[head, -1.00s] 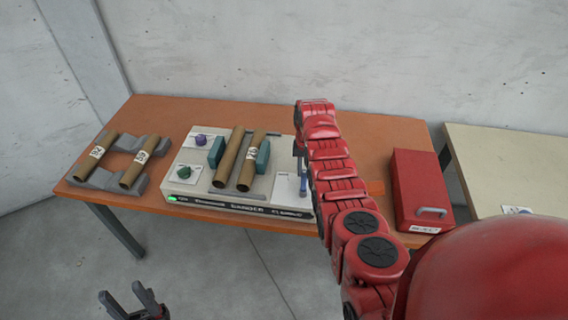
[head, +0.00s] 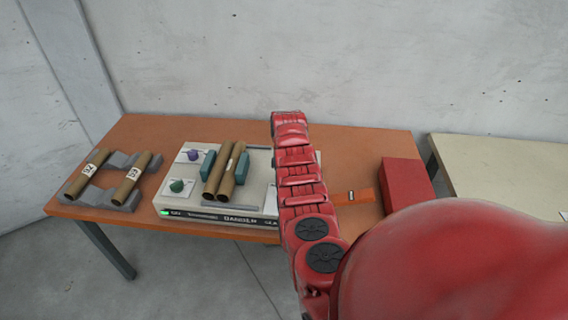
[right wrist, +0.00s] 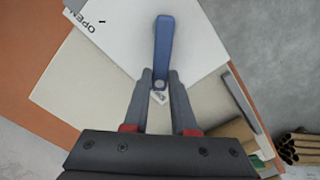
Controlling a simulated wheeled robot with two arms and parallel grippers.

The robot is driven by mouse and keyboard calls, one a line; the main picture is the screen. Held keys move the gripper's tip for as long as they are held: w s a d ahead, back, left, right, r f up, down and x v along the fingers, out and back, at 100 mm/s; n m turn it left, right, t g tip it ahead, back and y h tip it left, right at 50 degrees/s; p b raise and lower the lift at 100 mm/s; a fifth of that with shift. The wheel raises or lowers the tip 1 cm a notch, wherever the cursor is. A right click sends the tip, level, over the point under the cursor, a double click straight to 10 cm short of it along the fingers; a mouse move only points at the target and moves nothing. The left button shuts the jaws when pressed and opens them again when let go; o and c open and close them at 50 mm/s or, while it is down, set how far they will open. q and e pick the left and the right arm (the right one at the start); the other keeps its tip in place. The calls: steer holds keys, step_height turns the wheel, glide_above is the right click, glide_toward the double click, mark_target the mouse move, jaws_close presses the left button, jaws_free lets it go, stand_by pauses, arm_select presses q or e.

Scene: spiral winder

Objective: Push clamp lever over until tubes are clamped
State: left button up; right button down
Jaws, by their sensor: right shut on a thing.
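The winder (head: 180,214) is a pale box on the orange table. Two brown tubes (head: 215,172) (head: 233,172) lie side by side on it, apparently touching. Teal pads (head: 208,163) (head: 242,168) stand close on either side of them. The blue clamp lever (right wrist: 164,45) shows in the right wrist view beside a white plate marked OPEN (right wrist: 95,22). My right gripper (right wrist: 161,75) is shut on the lever near its lower end. In the head view my right arm hides the lever and gripper. My left gripper is not in view.
Two labelled tubes (head: 88,175) (head: 132,180) rest on a grey rack (head: 122,160) at the table's left. A pale table (head: 490,165) stands further right.

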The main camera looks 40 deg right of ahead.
steer(key=shift+a, duration=0.15)
stand_by(0.3)
steer(key=c, duration=0.7)
jaws_free()
steer(key=shift+w+r, duration=0.1)
steer(key=shift+r, duration=0.35)
step_height(320, 180, up, 16)
steer(key=b, duration=0.3)
steer(key=shift+r+b, duration=0.25)
steer(key=shift+b, duration=0.15)
